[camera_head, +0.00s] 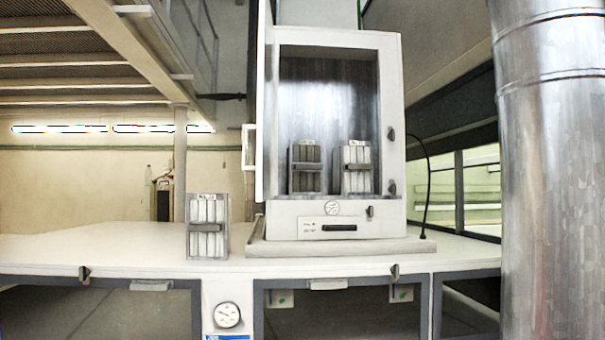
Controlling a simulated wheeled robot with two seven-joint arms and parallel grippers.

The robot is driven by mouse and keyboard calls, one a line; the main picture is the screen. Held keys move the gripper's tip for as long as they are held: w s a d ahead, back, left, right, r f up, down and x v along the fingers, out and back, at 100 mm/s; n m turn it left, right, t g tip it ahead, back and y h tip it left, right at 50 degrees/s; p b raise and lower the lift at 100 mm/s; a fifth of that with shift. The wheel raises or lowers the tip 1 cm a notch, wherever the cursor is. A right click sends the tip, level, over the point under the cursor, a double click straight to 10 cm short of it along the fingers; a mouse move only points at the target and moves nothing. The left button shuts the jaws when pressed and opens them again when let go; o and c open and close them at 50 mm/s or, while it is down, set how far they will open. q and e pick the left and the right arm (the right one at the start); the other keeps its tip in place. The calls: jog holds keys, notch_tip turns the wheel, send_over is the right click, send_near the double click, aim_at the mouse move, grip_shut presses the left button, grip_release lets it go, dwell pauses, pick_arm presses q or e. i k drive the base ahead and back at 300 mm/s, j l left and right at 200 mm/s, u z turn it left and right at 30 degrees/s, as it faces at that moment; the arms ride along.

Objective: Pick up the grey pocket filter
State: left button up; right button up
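A pocket filter with darker grey pockets (305,155) stands upright inside the open cabinet, on the left of its floor. A second filter with paler, whitish pockets (356,155) stands beside it on the right, with a small gap between them. A third, whitish pocket filter (207,211) stands upright on the white worktop, left of the cabinet. Each filter has a dark bar across its front. Neither of my grippers shows in the head view.
The cabinet (288,120) has its door (261,110) swung open at the left, and a gauge and panel below the opening. It sits on a pale base slab (340,246). The worktop (90,245) is clear at left. A large metal cylinder (555,180) stands at right.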

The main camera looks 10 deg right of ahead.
aim_at(304, 158)
jog(key=i+l, duration=0.65)
jog(key=i, duration=0.2)
jog(key=i+l+u, duration=0.1)
jog(key=u, duration=1.15)
